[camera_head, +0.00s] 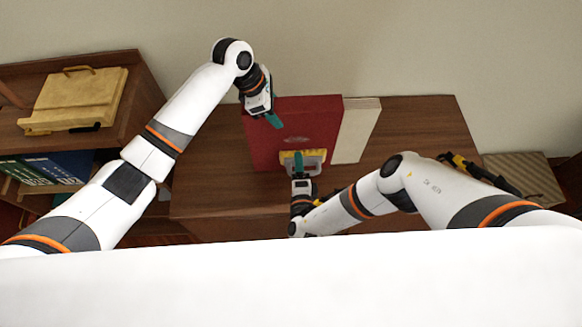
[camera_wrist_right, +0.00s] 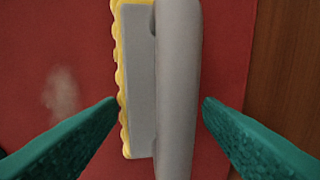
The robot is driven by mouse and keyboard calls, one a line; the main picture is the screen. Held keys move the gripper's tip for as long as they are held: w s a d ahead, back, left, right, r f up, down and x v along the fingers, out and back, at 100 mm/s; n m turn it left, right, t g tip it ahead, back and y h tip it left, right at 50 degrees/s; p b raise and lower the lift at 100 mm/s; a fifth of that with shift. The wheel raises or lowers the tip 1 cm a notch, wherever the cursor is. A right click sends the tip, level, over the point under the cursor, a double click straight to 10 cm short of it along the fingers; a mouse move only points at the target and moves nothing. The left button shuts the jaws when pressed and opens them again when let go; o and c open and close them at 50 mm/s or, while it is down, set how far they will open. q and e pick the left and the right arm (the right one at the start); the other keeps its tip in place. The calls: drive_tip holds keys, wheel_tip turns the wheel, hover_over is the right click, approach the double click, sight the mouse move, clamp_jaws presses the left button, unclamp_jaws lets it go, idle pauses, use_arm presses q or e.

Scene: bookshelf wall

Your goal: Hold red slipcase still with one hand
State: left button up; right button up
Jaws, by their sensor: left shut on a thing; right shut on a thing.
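The red slipcase (camera_head: 310,118) stands upright on the brown wooden surface, its broad face toward me. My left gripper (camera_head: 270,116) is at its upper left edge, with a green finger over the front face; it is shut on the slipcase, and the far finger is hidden. My right gripper (camera_head: 299,165) is low in front of the slipcase, shut on a grey-handled brush (camera_head: 316,158) with a yellow edge. In the right wrist view the brush (camera_wrist_right: 176,90) lies between the green fingers, before the red face (camera_wrist_right: 60,40). A pale dusty smudge (camera_wrist_right: 62,92) shows on that face.
A cream book or box (camera_head: 356,130) stands right of the slipcase. A wooden shelf (camera_head: 140,90) at left holds a yellow case (camera_head: 75,98) and blue and green binders (camera_head: 65,167). The brown top (camera_head: 425,125) is clear at right. A ridged mat or box (camera_head: 525,178) lies at far right.

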drive_tip(key=shift+d, duration=0.3)
drive_tip(key=shift+w, duration=0.1)
drive_tip(key=shift+s, duration=6.05)
drive_tip(key=shift+d, duration=4.95)
